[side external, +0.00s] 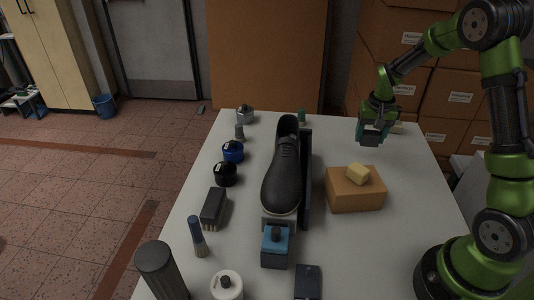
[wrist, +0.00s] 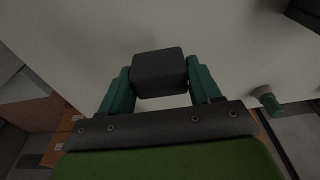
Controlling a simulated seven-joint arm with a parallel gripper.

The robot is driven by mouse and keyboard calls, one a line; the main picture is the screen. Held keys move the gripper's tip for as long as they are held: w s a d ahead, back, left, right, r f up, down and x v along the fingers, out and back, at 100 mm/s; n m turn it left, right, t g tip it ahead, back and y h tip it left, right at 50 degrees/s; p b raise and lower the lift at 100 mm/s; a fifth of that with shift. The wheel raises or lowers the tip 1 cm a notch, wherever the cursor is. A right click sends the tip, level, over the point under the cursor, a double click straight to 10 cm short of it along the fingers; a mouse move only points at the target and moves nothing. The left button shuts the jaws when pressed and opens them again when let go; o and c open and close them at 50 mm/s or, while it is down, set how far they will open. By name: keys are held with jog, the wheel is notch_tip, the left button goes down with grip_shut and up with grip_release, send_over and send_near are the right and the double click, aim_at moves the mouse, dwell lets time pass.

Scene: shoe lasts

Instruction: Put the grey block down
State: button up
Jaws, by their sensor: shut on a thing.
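My gripper (side external: 373,132) hangs over the far right part of the white table (side external: 415,190), beyond the brown box. It is shut on the grey block (wrist: 159,70). In the wrist view the dark grey block sits between the two teal fingers (wrist: 160,88), with one finger at each side. In the side view the fingers mostly hide the block. The block appears to be above the tabletop, but the exact gap is hard to tell.
A black shoe (side external: 283,175) stands mid-table beside a dark upright plate (side external: 306,180). Jars and brushes (side external: 214,207) line the left side. A green-capped item (wrist: 266,99) stands at the far edge. Table around the gripper looks mostly clear.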

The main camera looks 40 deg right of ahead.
aim_at(367, 146)
jog(key=shift+f, duration=2.3)
jog(key=shift+f, duration=0.1)
jog(key=o, duration=1.1)
jog(key=shift+c, duration=0.2)
notch_tip(367, 146, up, 12)
jog(key=s+a, duration=0.1)
jog(key=s+a+r+n+t+y, duration=0.25)
jog(key=s+a+r, duration=0.25)
jog(key=a+r, duration=0.6)
jog(key=s+a+n+t, duration=0.2)
jog(key=s+a+t, duration=0.1)
jog(key=s+a, duration=0.6)
jog(key=shift+s+a+r+y, duration=0.35)
jog(key=shift+a, duration=0.85)
